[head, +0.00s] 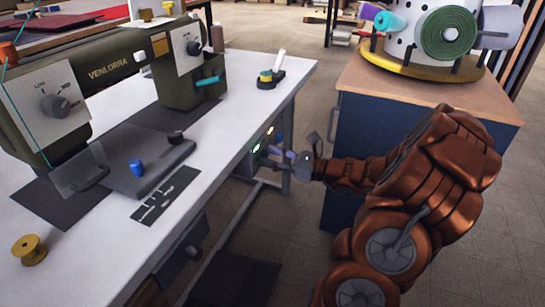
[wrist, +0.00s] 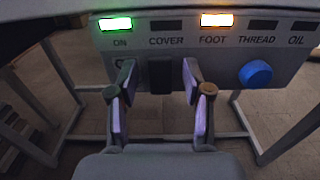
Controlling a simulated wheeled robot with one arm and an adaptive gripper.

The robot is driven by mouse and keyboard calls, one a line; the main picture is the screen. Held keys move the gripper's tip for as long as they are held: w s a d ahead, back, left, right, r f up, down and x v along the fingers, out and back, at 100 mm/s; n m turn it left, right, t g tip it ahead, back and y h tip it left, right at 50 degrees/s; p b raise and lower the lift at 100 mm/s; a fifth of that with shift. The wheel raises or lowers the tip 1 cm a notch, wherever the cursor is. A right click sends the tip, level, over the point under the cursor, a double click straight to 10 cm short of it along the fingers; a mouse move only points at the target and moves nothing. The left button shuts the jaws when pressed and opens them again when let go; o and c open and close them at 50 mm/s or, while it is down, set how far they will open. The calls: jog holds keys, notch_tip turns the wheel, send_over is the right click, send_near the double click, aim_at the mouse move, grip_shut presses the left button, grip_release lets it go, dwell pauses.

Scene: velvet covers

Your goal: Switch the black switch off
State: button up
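A black switch (wrist: 161,74) sits on the grey panel (wrist: 207,75) below the label COVER in the wrist view. My gripper (wrist: 160,105) is open in front of the panel, with one purple-padded finger on each side of the switch. Gaps show between the switch and both fingers. In the head view my gripper (head: 284,155) reaches to the panel (head: 256,147) under the table's right edge; the switch cannot be made out there. The green ON light (wrist: 115,24) and the orange FOOT light (wrist: 216,20) are lit. The COVER, THREAD and OIL lamps are dark.
A blue knob (wrist: 255,73) is on the panel, right of my fingers. The white table (head: 225,135) carries a green sewing machine (head: 115,65) and a yellow spool (head: 29,249). A blue cabinet (head: 352,150) stands behind my arm. Metal table legs (wrist: 240,115) flank the space below the panel.

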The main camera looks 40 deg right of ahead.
grip_shut()
jog(key=shift+f, duration=0.1)
jog(key=shift+f+t+y, duration=0.2)
jog(key=shift+t+y, duration=0.4)
jog(key=shift+t, duration=0.4)
jog(key=shift+s, duration=0.1)
jog(key=shift+f, duration=0.1)
jog(key=shift+o, duration=0.7)
grip_release()
jog(key=shift+d, duration=0.1)
